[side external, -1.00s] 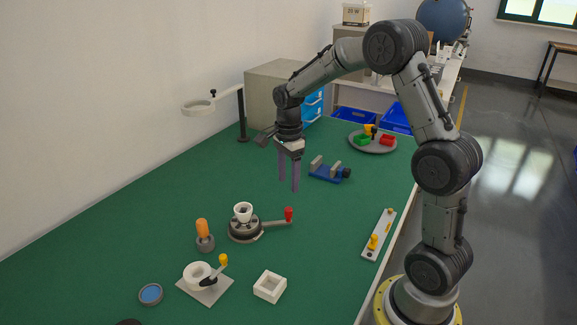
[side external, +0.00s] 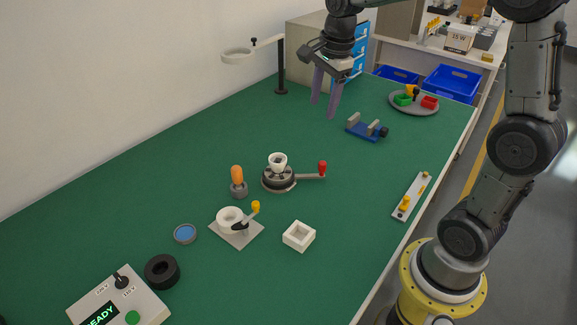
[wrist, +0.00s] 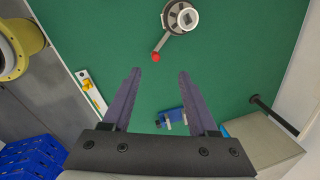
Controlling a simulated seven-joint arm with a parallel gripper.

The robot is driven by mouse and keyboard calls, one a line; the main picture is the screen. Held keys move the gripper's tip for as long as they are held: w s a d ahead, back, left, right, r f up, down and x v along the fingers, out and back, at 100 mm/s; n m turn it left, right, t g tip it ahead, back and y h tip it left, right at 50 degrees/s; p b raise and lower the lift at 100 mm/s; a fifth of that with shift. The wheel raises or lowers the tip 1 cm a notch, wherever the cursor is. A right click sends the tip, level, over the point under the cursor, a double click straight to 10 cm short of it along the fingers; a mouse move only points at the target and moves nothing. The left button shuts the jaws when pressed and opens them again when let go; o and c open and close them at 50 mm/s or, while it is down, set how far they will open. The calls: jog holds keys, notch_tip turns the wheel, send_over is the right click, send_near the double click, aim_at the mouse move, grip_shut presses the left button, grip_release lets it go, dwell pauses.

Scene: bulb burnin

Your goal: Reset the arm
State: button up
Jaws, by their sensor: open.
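My gripper (side external: 323,108) is open and empty, with two purple fingers pointing down, high above the far part of the green table (side external: 130,220). A blue vise (side external: 367,128) stands on the table, right of the gripper in the side view. A round turning fixture (side external: 279,182) with a red-knobbed lever and a white cup (side external: 278,162) on it stands nearer the camera. The fixture also shows at the top of the wrist view (wrist: 180,17).
An orange-topped piece (side external: 237,177), a white ring fixture (side external: 232,222), a square white frame (side external: 299,236), a black ring (side external: 162,271) and a control box reading READY (side external: 118,300) stand nearer. A ring stand (side external: 281,72) and grey cabinet (side external: 305,45) are behind the gripper.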

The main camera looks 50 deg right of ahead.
jog(key=s+a+r+n+t, duration=0.1)
jog(key=s+a+r+n, duration=0.25)
jog(key=s, duration=0.25)
jog(key=s+a+r+n+t, duration=0.2)
jog(key=s+a+n, duration=0.2)
jog(key=s, duration=0.2)
jog(key=s+a+f+n, duration=0.2)
jog(key=s+f+n, duration=0.3)
jog(key=n, duration=0.9)
jog(key=s, duration=0.3)
jog(key=shift+s+f+t+y, duration=0.15)
jog(key=shift+s+t+y, duration=0.15)
jog(key=shift+s, duration=0.05)
